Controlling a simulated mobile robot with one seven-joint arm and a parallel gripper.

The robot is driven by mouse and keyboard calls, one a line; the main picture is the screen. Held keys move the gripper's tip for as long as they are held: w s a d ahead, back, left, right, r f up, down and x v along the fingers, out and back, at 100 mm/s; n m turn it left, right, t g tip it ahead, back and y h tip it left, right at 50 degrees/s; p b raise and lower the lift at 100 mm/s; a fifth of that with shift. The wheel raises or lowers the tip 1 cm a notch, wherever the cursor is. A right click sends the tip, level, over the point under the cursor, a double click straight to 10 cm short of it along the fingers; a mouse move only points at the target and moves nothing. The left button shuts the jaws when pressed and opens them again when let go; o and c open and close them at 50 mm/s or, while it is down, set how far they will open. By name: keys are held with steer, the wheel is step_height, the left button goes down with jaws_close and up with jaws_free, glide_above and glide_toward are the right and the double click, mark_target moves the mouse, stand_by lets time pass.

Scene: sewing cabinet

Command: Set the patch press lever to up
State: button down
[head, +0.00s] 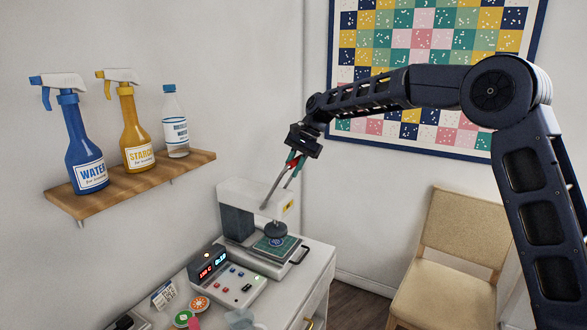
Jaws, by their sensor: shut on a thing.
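The patch press (235,195) stands on the cabinet, a white and grey machine with a small yellow label. Its metal lever (275,190) slants up and to the right from the press head. My gripper (291,165) is at the lever's upper end, its fingers closed around the red part there; the exact contact is small and partly hidden by the fingers. The round dark press head (276,230) sits just over a green patch (269,245) on the lower plate. I cannot tell whether the two touch.
A control box with lit displays (228,280) stands in front of the press. Spools (199,304) and a clear cup (243,318) are near the front. A shelf (130,186) with bottles hangs at left; a chair (450,265) stands at right.

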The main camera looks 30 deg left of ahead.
steer(key=c, duration=1.3)
jaws_free()
steer(key=shift+o, duration=0.2)
steer(key=shift+r, duration=0.1)
steer(key=v, duration=1)
steer(key=shift+w+r, duration=0.2)
steer(key=shift+r, duration=0.1)
steer(key=shift+d, duration=0.1)
